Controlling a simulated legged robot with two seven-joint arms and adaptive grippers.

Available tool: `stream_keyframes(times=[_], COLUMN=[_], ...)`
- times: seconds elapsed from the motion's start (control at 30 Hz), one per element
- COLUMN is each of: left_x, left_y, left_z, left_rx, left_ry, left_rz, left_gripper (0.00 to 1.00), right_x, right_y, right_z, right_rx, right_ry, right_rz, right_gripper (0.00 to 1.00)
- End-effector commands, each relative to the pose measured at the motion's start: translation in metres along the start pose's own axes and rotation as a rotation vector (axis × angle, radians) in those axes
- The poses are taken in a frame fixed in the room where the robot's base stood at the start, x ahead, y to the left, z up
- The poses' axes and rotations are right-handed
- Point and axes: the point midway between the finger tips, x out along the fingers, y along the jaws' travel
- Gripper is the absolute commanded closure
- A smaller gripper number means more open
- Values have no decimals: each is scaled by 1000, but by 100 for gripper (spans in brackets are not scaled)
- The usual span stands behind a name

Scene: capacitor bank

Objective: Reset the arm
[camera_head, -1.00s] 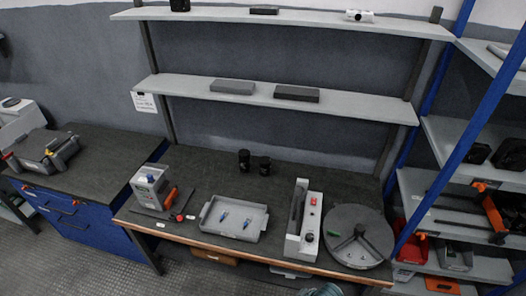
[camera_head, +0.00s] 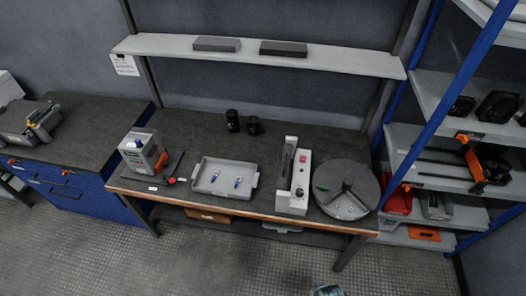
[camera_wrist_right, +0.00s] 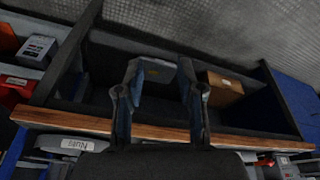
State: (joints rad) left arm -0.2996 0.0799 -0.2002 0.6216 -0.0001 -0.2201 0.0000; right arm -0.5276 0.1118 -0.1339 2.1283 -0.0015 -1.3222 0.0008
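My right gripper (camera_wrist_right: 158,76) shows in the right wrist view. Its two dark fingers are spread apart with nothing between them. Behind them are the bench's wooden front edge (camera_wrist_right: 60,118) and the dark space under it. In the head view, only a small teal and grey piece shows at the bottom edge, and I cannot tell which part of me it is. My left gripper is not in view. On the workbench (camera_head: 195,130) are two dark capacitors (camera_head: 232,120), a grey tray (camera_head: 250,193) with two small blue-tipped parts, and an upright white device (camera_head: 294,180).
A round grey disc (camera_head: 345,190) sits at the bench's right end. A grey box device (camera_head: 140,152) with orange and red parts stands at its left. A shelf (camera_head: 330,60) hangs above. Blue-framed racks are at right, a blue cabinet (camera_head: 75,198) at left. The front floor is clear.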

Motion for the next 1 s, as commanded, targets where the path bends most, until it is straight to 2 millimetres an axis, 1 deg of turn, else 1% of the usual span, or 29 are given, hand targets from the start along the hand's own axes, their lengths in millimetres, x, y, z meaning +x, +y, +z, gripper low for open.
stream_keyframes(times=[0.03,0.07,0.17,0.2,0.27,0.3,0.37,0.4,0.47,0.5,0.57,0.6,0.7,0.73,0.83,0.9,1.0], left_x=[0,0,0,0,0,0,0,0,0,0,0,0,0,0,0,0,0], left_y=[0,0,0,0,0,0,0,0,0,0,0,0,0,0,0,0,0], left_z=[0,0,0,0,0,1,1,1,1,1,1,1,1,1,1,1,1], left_rx=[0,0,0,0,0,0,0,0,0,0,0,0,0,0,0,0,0], left_ry=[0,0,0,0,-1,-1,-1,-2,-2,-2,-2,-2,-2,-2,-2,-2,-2], left_rz=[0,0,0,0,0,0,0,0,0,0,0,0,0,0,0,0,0], left_gripper=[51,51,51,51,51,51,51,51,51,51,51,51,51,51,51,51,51], right_x=[18,29,70,88,119,140,169,186,208,220,234,240,248,250,251,252,252], right_y=[-1,-2,-4,-5,-7,-8,-9,-10,-12,-12,-13,-13,-12,-12,-12,-12,-12], right_z=[6,10,27,37,56,72,99,118,149,169,199,217,254,262,280,287,288], right_rx=[-1,-2,-6,-8,-11,-13,-16,-19,-23,-26,-29,-31,-36,-37,-39,-40,-41], right_ry=[-13,-18,-37,-46,-61,-73,-90,-102,-117,-127,-141,-149,-165,-168,-174,-176,-176], right_rz=[-2,-3,-6,-8,-9,-11,-13,-14,-16,-17,-19,-19,-20,-21,-21,-21,-21], right_gripper=[62,62,62,62,62,62,62,62,62,62,62,62,62,62,62,62,62])
